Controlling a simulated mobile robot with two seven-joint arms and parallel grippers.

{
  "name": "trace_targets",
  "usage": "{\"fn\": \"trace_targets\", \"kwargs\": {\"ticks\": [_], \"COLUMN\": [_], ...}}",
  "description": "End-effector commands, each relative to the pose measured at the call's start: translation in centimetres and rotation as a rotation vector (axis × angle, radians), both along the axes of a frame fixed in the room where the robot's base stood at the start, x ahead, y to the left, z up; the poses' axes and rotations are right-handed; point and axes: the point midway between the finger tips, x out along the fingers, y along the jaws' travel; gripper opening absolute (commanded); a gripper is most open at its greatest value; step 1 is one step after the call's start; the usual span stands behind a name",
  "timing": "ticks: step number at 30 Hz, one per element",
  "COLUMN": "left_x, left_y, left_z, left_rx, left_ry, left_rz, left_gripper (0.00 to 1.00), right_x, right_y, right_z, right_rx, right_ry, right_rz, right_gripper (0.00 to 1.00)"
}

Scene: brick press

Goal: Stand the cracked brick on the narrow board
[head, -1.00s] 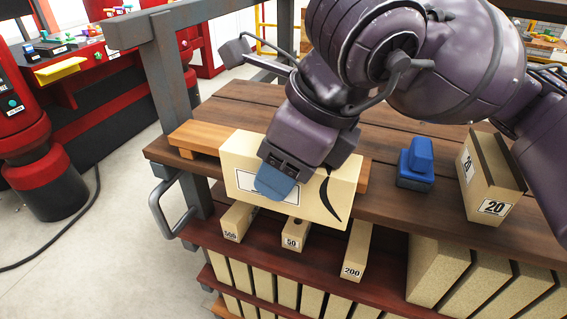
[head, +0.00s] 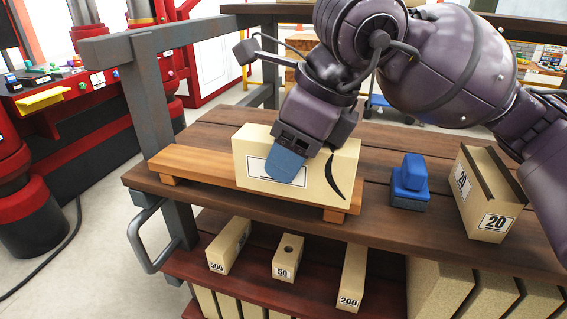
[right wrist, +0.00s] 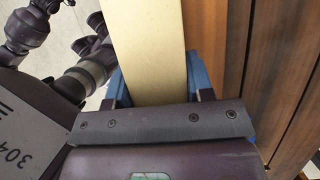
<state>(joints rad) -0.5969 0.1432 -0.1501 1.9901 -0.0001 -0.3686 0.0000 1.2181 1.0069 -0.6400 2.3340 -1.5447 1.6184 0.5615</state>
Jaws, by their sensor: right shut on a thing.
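The cracked brick (head: 252,158) is a cream block with a black crack mark near its right end and a pale label on its front. My right gripper (head: 286,164) is shut on it from above, with a blue finger pad against its front face. The brick lies lengthwise along the narrow board (head: 195,166), an orange-brown plank on short feet on the dark table. The brick's underside is at the board's top; I cannot tell whether it touches. In the right wrist view the brick (right wrist: 150,50) runs between the blue pads. My left gripper is not in view.
A blue block-shaped object (head: 408,182) and an open-topped box marked 20 (head: 490,190) stand right of the board on the table (head: 400,225). Blocks marked 500 (head: 229,245), 50 (head: 287,257) and 200 (head: 352,278) sit on the shelf below. A grey post (head: 155,120) rises at the left.

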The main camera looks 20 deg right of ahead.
Motion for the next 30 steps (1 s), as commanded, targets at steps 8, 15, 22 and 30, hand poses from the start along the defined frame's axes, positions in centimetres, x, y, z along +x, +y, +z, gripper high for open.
{"fn": "trace_targets", "kwargs": {"ticks": [8,15,22,30], "left_x": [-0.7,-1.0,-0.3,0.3], "left_y": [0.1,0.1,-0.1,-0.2], "left_z": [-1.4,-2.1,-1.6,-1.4], "left_rx": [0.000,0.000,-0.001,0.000], "left_ry": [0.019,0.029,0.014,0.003], "left_rz": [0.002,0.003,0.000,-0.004], "left_gripper": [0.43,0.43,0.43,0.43], "right_x": [1.9,3.2,4.0,4.1], "right_y": [-1.2,-2.1,-2.6,-2.7], "right_z": [-0.3,-0.4,-0.3,-0.3], "right_rx": [0.001,0.001,0.001,0.001], "right_ry": [0.001,0.000,-0.002,-0.002], "right_rz": [-0.003,-0.002,0.000,0.000], "right_gripper": [0.27,0.27,0.27,0.27]}}
